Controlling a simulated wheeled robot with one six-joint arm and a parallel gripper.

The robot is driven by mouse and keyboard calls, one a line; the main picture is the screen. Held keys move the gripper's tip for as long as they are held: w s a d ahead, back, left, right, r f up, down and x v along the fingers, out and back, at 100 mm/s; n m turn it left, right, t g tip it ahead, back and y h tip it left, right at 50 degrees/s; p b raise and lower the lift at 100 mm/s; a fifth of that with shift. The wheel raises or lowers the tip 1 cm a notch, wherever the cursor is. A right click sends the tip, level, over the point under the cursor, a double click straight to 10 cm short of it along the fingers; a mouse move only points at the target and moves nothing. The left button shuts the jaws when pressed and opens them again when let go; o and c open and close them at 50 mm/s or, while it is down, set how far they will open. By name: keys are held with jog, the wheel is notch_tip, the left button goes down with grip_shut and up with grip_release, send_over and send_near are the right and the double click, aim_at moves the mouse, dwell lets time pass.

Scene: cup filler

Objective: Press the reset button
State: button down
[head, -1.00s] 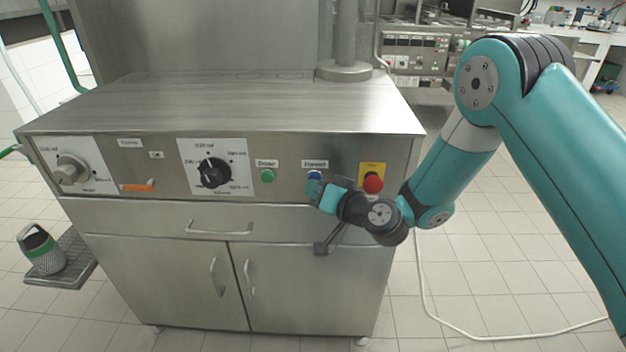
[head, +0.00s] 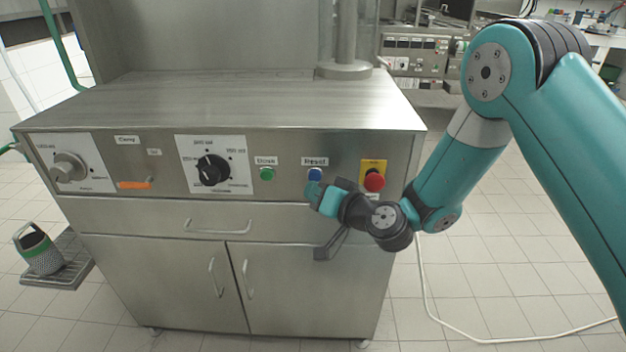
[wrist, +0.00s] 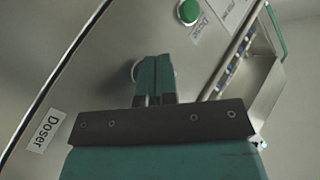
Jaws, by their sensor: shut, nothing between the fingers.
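The reset button (head: 315,174) is a blue button under a "Reset" label (head: 315,161) on the steel machine's front panel. My gripper (head: 313,189) is just below and in front of it in the head view. In the wrist view my gripper (wrist: 155,66) is shut, with its teal fingers together and empty. A pale round rim shows behind the fingertips there, with its middle hidden by them. I cannot tell whether the fingertips touch the button.
A green button (head: 266,173) sits left of the reset button, also seen in the wrist view (wrist: 188,11). A red emergency button (head: 374,182) on a yellow plate sits close on the right. A black dial (head: 211,170) is further left. A drawer handle (head: 218,228) sticks out below.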

jog(key=s+b, duration=0.4)
jog(key=s, duration=0.1)
jog(key=shift+s+a, duration=0.1)
jog(key=shift+s, duration=0.15)
dwell(0.5)
